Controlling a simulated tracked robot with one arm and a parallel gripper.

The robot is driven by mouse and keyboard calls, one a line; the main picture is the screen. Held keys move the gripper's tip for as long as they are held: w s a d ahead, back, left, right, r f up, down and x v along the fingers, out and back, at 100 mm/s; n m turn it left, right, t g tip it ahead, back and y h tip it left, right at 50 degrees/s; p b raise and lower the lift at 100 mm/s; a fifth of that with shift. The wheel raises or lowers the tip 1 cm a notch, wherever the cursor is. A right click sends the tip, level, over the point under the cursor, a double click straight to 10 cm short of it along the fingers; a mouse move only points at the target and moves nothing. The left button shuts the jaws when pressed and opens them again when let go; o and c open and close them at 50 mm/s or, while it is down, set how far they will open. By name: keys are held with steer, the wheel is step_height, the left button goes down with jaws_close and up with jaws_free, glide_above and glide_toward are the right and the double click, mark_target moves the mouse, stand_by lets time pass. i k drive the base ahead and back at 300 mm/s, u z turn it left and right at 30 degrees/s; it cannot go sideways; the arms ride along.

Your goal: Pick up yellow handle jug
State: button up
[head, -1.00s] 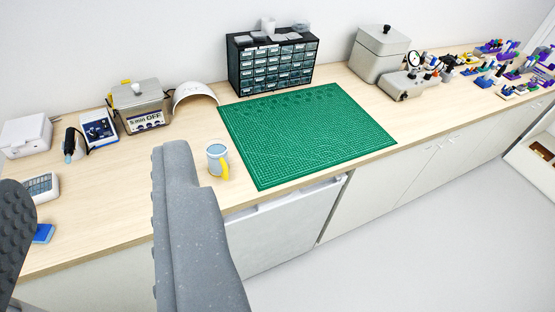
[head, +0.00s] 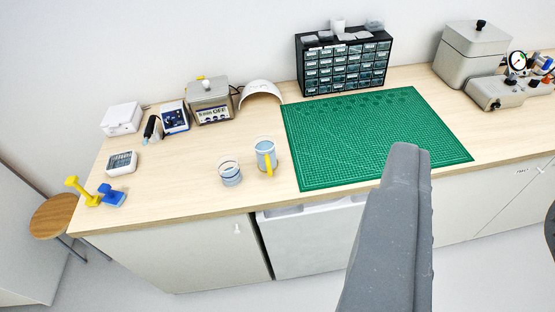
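The jug with the yellow handle (head: 265,150) stands upright on the wooden bench, left of the green mat. It is light blue-grey, and its handle faces the front edge. My gripper (head: 478,185) is in the right part of the view, well to the right of the jug and apart from it. One long grey finger rises in front of the mat, and part of a darker finger shows at the right edge. The fingers stand apart with nothing seen between them, though much of the second is out of frame.
A clear glass jar (head: 230,175) stands just left of the jug. The green mat (head: 350,140) lies to the right. A drawer cabinet (head: 343,65) and a white curved cover (head: 261,93) stand behind. Blue and yellow pieces (head: 111,195) lie far left.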

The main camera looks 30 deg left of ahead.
mark_target(265, 146)
steer(key=z, duration=0.1)
steer(key=i, duration=1)
steer(key=u, duration=0.1)
